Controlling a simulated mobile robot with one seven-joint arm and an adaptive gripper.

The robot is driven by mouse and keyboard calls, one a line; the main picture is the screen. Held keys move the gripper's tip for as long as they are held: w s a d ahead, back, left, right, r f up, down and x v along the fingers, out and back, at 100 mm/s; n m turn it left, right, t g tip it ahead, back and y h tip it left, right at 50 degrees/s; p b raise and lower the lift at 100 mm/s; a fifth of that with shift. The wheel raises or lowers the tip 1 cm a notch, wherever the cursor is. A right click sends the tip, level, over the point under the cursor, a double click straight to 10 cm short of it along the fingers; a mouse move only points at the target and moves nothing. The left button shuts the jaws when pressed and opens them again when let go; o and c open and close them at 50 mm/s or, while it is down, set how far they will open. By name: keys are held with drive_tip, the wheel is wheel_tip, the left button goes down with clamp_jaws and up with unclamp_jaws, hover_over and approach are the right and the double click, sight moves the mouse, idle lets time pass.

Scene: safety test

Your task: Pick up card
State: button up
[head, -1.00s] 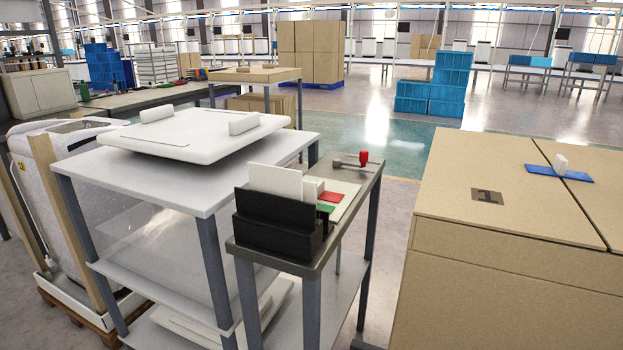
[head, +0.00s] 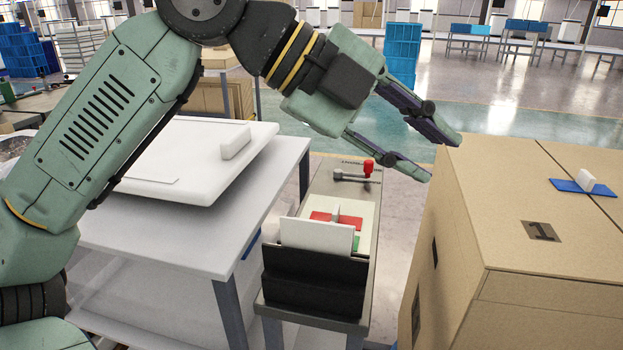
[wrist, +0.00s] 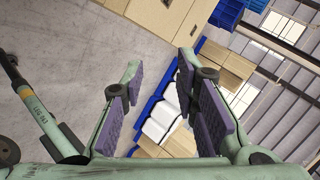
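A white card-like panel (head: 317,236) stands upright at the black holder (head: 314,283) on the near end of a small narrow table. Flat red (head: 345,219) and green (head: 356,243) cards lie just behind it, partly hidden by the panel. I cannot tell which of these is the card of the task. My gripper (head: 443,159) is open and empty, in the air right of the small table's far end and close to the large cardboard box. In the wrist view my gripper (wrist: 160,60) shows its two purple-padded fingers spread apart, with nothing between them.
A red-handled tool (head: 367,170) lies at the small table's far end. A white table (head: 190,240) with a white lid-like panel stands left. The large cardboard box (head: 540,220) at right bears a blue plate (head: 583,187) with a white block. Floor shows between table and box.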

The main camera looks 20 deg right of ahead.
drive_tip(key=w+a+f+n+t+y+p, duration=0.1)
drive_tip(key=w+a+f+n+t+y, duration=0.1)
drive_tip(key=w+f+n+y, duration=0.4)
drive_tip(key=n+t+y+p, duration=0.1)
drive_tip(key=n+t+y, duration=0.1)
drive_tip(key=n+y, duration=0.25)
approach(316, 222)
drive_tip(key=shift+n, duration=0.25)
drive_tip(key=shift+w+f+p, duration=0.15)
drive_tip(key=shift+f+p, duration=0.95)
drive_tip(key=shift+f, duration=4.55)
drive_tip(key=shift+c, duration=0.4)
clamp_jaws()
